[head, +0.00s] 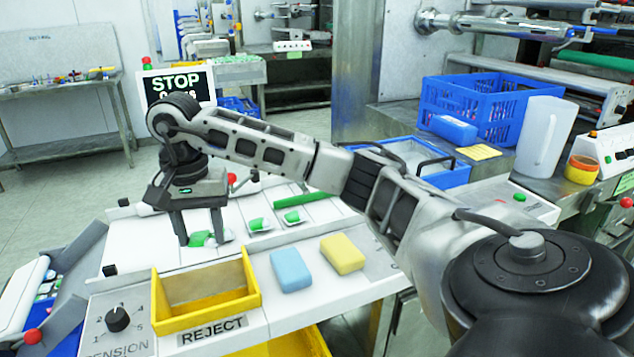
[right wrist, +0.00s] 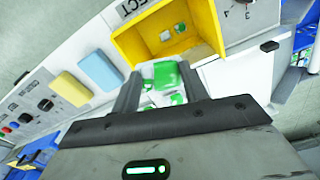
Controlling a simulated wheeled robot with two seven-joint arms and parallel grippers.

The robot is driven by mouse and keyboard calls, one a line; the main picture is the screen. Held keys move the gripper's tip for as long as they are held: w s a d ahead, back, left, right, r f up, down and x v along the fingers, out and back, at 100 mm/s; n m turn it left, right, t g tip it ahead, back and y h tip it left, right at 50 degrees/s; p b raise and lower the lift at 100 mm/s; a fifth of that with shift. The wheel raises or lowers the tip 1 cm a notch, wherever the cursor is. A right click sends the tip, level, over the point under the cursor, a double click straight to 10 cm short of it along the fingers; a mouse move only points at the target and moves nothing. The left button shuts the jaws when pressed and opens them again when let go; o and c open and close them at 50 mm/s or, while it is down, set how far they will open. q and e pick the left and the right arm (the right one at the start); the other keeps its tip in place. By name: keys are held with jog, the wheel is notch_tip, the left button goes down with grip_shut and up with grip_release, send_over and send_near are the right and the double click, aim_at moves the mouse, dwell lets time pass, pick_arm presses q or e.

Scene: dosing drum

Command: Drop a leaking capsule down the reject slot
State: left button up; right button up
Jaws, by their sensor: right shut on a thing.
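My right gripper (head: 201,238) is shut on a green and white capsule (right wrist: 165,74), held between its fingertips above the white machine top. In the head view the capsule is partly hidden by the fingers. I cannot tell whether it leaks. The yellow reject tray (head: 158,302), with the REJECT label (head: 212,331) on its front, is nearer to me than the gripper. In the right wrist view the yellow tray (right wrist: 126,45) lies just beyond the fingertips, with small openings or items in its floor. Other green and white capsules (head: 260,224) lie to the right. My left gripper is not in view.
A blue sponge (head: 291,270) and a yellow sponge (head: 342,254) lie right of the tray. A tension dial (head: 117,319) is at its left. A STOP screen (head: 177,85) stands behind.

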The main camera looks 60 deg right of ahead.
notch_tip(320, 180, down, 2)
jog(key=shift+f+b, duration=0.2)
jog(key=shift+b, duration=0.35)
jog(key=shift+f, duration=0.15)
jog(key=o, duration=1)
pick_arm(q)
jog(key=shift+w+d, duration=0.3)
pick_arm(e)
jog(key=shift+o, duration=0.2)
jog(key=shift+r, duration=0.4)
pick_arm(q)
jog(key=p, duration=0.3)
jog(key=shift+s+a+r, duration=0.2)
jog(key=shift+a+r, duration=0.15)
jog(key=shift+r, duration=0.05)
pick_arm(e)
notch_tip(320, 180, up, 15)
